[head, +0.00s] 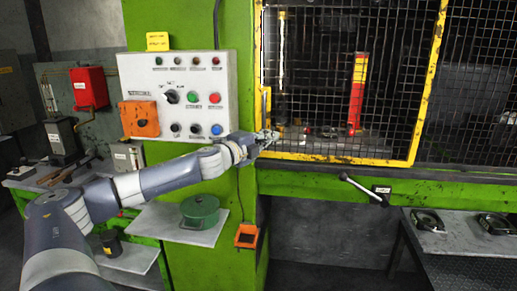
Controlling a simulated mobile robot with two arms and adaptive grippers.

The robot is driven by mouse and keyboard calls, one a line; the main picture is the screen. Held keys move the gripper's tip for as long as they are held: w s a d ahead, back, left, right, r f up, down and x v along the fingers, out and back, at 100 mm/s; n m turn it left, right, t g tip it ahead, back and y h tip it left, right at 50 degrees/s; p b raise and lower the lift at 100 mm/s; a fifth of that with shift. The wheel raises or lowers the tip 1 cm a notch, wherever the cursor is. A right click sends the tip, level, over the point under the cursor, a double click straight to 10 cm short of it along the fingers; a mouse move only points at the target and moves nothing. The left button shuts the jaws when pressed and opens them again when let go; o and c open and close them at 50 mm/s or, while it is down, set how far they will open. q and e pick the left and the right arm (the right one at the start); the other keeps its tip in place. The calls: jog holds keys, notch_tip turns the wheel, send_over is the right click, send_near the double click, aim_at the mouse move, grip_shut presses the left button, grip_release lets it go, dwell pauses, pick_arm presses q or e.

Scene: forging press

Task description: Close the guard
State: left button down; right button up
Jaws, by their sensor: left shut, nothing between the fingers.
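The guard (340,159) is a yellow-framed black mesh panel on the front of the green press. Its left edge lies near the green column, and its yellow upright handle (264,104) is on that edge. My left gripper (270,137) is shut and empty, just below the handle at the guard's lower left corner. Whether it touches the frame I cannot tell. A red and yellow post (357,93) shows behind the mesh. My right gripper is not in view.
A white control panel (180,98) with buttons is on the green column, left of the guard. A lever with a black knob (364,190) sticks out below the guard. A green round pot (200,211) stands on a shelf. A table (460,240) is at the right.

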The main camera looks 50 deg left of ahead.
pick_arm(q)
jog(key=shift+s+d+p, duration=0.2)
jog(key=shift+s+p, duration=0.4)
jog(key=shift+s, duration=0.3)
jog(key=shift+s+d+p, duration=0.25)
jog(key=shift+s+p, duration=0.3)
jog(key=shift+s, duration=0.3)
jog(key=shift+s+d+p, duration=0.2)
jog(key=shift+s+p, duration=0.4)
jog(key=shift+s, duration=0.3)
